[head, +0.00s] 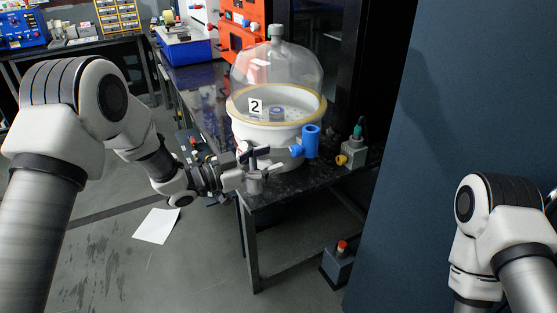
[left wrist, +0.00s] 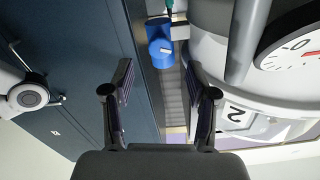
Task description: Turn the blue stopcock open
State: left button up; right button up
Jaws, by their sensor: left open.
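The blue stopcock (head: 310,141) sticks out from the front right side of the white vessel base (head: 265,131), below a clear glass dome. Its upright blue handle shows above a short blue body. My left gripper (head: 266,162) is just left of the stopcock, in front of the vessel. It is open and empty, and its fingers point toward the stopcock. In the left wrist view, the blue stopcock (left wrist: 160,48) lies ahead of and between the two open fingertips (left wrist: 158,80), apart from them. My right gripper does not show; only my right arm does.
The glass dome (head: 277,72) stands on the vessel near the black table's edge (head: 300,188). A grey box with a yellow knob (head: 352,152) sits right of the stopcock. A dark wall panel (head: 450,110) stands at right.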

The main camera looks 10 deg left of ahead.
aim_at(292, 151)
pick_arm(q)
jog(key=x, duration=0.7)
jog(key=shift+r, duration=0.1)
jog(key=shift+a, duration=0.1)
grip_shut()
